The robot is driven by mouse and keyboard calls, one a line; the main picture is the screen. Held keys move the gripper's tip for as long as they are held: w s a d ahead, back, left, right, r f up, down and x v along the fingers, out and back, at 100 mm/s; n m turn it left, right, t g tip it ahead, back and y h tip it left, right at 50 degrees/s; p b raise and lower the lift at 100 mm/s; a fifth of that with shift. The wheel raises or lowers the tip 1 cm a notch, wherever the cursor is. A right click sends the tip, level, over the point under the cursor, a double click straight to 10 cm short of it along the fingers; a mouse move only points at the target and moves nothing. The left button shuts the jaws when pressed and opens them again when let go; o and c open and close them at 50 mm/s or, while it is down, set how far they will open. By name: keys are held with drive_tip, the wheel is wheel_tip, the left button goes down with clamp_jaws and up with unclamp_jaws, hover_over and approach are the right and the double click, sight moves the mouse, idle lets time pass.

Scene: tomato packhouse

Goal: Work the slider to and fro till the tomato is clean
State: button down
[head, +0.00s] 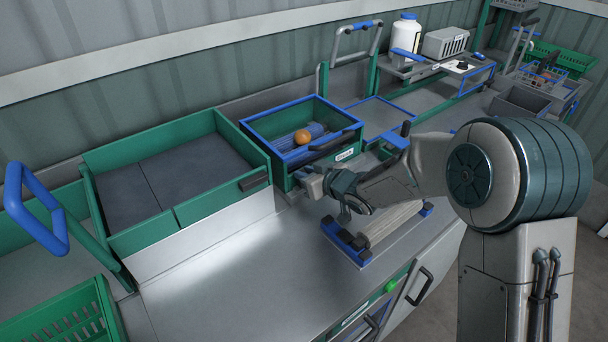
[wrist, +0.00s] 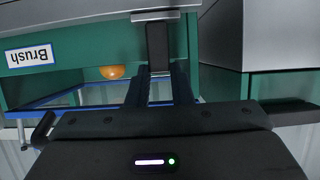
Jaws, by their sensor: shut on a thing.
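The orange tomato (head: 302,136) lies on the blue bristles in the green, blue-rimmed brush box (head: 262,127). It also shows in the wrist view (wrist: 111,72), partly hidden by the box edge. It is too small to tell whether dirt is on it. My gripper (head: 303,174) is at the lower left front corner of the box. In the wrist view my gripper (wrist: 160,85) is shut on a black upright handle (wrist: 157,45), which seems to be the slider's. In the head view my gripper hides most of that handle.
A green tray with a dark floor (head: 110,159) stands left of the brush box. A roller rack with blue ends (head: 361,256) lies on the bench below my arm. A white bottle (head: 406,34) stands at the back. The bench front left (head: 235,285) is clear.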

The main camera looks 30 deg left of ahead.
drive_tip(key=shift+s, duration=0.25)
drive_tip(key=c, duration=1.3)
unclamp_jaws()
drive_tip(key=v, duration=1.3)
drive_tip(key=shift+s+d+r, duration=0.15)
drive_tip(key=shift+d, duration=0.15)
